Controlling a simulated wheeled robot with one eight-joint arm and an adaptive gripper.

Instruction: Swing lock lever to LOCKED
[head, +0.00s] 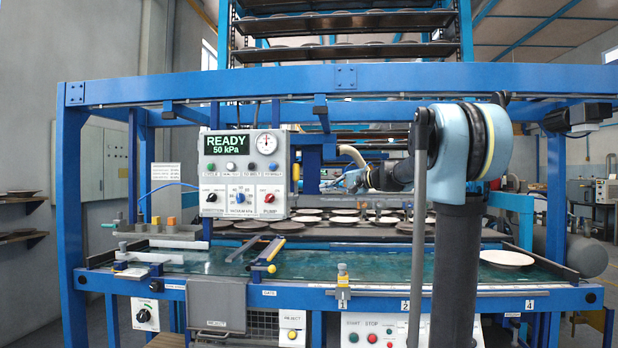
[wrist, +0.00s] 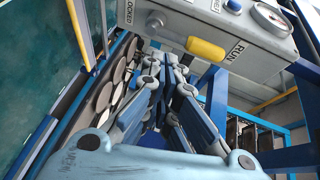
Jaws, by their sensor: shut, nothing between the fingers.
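The lock lever has a yellow grip (wrist: 206,49), seen in the wrist view on the face of a grey box (wrist: 265,55). The grip lies nearer the RUN label (wrist: 236,52) than the LOCKED label (wrist: 128,12), which is at the top left. A round metal knob (wrist: 155,20) sits between the labels. My gripper (wrist: 163,60) is shut and empty, with its fingers just left of and below the yellow grip. I cannot tell whether they touch. In the head view my gripper (head: 338,184) is small, right of the control panel (head: 245,173); the lever is not clear there.
A round gauge (wrist: 272,18) is on the box near the lever. Blue frame bars (wrist: 215,100) stand close on the right of my gripper. Rows of plates (head: 345,220) lie below. A single plate (head: 507,258) rests on the green surface at right.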

